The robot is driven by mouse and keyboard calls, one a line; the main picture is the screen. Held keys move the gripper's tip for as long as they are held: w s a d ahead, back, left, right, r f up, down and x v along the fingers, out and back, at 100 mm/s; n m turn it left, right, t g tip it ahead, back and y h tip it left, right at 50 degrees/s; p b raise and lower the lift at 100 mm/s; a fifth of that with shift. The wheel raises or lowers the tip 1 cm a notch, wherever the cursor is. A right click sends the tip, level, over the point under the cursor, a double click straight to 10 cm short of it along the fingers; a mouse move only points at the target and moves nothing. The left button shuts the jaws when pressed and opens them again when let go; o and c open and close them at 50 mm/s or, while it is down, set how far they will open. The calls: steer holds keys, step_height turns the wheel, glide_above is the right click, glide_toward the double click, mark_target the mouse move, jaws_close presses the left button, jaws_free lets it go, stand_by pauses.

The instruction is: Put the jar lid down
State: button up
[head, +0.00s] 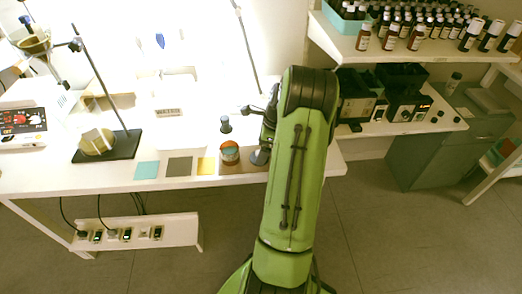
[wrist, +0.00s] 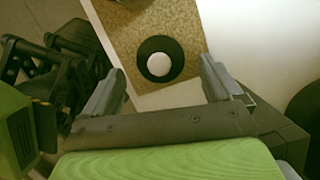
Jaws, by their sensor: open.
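The jar lid (wrist: 145,48) is a dark round disc with a pale knob in the wrist view. It lies on a speckled tan mat (wrist: 180,20), and no finger touches it. My gripper (wrist: 162,68) is open, with one finger on each side of the lid's near side in the picture. In the head view a round grey piece (head: 259,158), likely the lid, shows beside my arm. My arm hides much of the gripper there.
Cyan (head: 147,170), grey (head: 179,167) and yellow (head: 206,166) squares lie left of the jar. A small dark-topped item (head: 225,124) stands behind it. A ring stand (head: 108,148) is farther left. A bottle shelf (head: 350,47) is at right.

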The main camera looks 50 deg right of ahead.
steer(key=p+v, duration=0.3)
steer(key=v, duration=0.7)
steer(key=w+a+r+n+h, duration=0.1)
steer(key=a+r+n, duration=0.35)
steer(key=a, duration=0.25)
steer(key=w+a+r+n, duration=0.2)
steer(key=a+r+n, duration=0.25)
steer(key=a, duration=0.35)
steer(key=w+a+r+n+h, duration=0.1)
steer(key=a+r+n, duration=0.2)
steer(key=a+n, duration=0.3)
steer(key=s+a+r+n+t, duration=0.1)
steer(key=s+a+n+t, duration=0.2)
steer(key=s+a+n, duration=1)
steer(key=a+n, duration=0.2)
steer(key=shift+a+r+y, duration=0.25)
steer(key=shift+a+y, duration=0.05)
steer(key=shift+a, duration=0.05)
step_height(320, 180, up, 10)
steer(key=p, duration=0.9)
steer(key=shift+f, duration=0.1)
